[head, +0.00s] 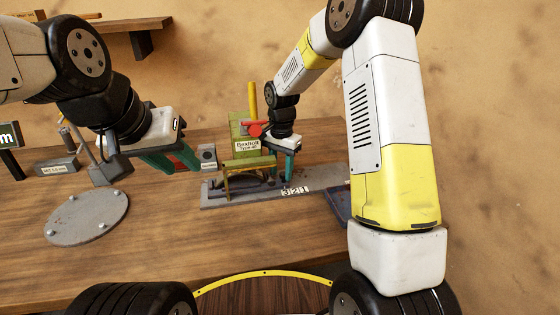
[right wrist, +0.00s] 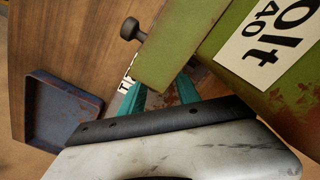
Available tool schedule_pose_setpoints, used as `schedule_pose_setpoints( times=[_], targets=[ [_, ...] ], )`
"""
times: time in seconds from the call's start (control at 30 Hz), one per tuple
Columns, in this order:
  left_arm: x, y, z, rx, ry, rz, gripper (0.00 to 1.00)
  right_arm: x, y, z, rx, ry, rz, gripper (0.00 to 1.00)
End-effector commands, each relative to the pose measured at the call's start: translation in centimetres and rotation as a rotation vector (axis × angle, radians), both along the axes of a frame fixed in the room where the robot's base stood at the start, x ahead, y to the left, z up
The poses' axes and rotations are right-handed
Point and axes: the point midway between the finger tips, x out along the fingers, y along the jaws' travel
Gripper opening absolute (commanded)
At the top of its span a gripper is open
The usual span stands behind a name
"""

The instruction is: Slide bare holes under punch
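The parts under the punch are dark and small, so I cannot make out any holes. My right gripper (head: 283,168) points down at the press's right side with its teal fingers apart; the press partly hides them in the right wrist view (right wrist: 160,97). My left gripper (head: 186,162) hovers left of the press, its fingertips unclear.
A round grey plate (head: 75,222) with several studs lies at the left. A small labelled block (head: 55,168) stands behind it. White number tags (head: 295,190) sit on the base. A blue tray (right wrist: 62,112) lies to the right of the press. The front table is clear.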

Motion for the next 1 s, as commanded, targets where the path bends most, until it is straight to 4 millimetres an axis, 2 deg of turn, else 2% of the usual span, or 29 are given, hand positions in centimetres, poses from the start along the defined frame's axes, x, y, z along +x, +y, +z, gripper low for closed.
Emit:
schedule_pose_setpoints(
  times=[0.37,0.47,0.8,1.0],
  targets=[
    [0.0,0.0,0.0,0.000,0.000,0.000,0.36,0.0,-0.3,0.2,-0.004,0.002,-0.002,0.46],
    [0.0,0.0,0.0,0.000,0.000,0.000,0.36,0.0,-0.3,1.3,-0.005,0.000,-0.002,0.46],
    [0.0,0.0,0.0,0.000,0.000,0.000,0.36,0.1,-0.2,6.7,-0.003,0.000,-0.001,0.46],
    [0.0,0.0,0.0,0.000,0.000,0.000,0.36,0.0,-0.2,7.8,-0.002,0.002,-0.001,0.46]
  ],
)
